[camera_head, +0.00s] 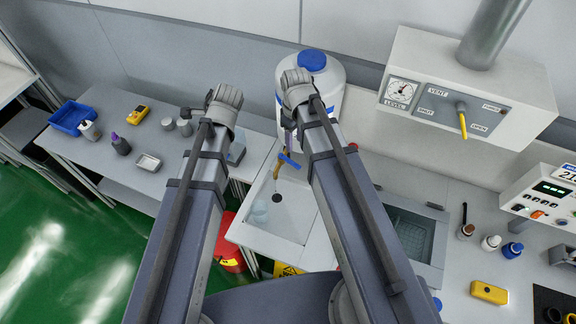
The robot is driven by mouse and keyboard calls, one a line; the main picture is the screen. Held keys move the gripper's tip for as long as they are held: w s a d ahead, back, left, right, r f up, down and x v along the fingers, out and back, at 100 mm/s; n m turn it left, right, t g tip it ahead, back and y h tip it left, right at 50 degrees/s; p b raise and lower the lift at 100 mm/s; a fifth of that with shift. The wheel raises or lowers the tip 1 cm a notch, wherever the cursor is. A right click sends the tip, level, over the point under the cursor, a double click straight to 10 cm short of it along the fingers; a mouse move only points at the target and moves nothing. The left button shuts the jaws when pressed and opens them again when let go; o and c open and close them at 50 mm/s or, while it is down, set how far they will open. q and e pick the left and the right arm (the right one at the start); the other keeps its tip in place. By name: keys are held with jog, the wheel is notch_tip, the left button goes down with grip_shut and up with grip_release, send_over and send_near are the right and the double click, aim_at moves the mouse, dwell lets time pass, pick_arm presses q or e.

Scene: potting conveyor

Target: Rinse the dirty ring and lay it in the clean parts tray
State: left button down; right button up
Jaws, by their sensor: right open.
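My right gripper (290,122) is mostly hidden behind its own wrist, near the tap, and it is open.
A white tank with a blue cap (312,62) stands behind the sink. A blue bin (72,118) and a yellow meter (138,115) are on the left bench. A basin with a grid (410,236), small bottles (490,242) and a yellow box (489,292) are at right.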

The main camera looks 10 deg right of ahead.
jog(key=s+a+f+m+b, duration=0.1)
jog(key=s+a+f+b, duration=0.2)
jog(key=f+b, duration=0.3)
jog(key=s+a+f+m+b, duration=0.1)
jog(key=s+a+f+b, duration=0.1)
jog(key=s+f+b, duration=0.3)
jog(key=s+a+f+m+h+b, duration=0.1)
jog(key=s+a+f+b, duration=0.2)
jog(key=f+b, duration=0.4)
jog(key=shift+s+a+f+m+b, duration=0.3)
jog(key=shift+s+a+f+m, duration=0.15)
jog(key=shift+f, duration=0.25)
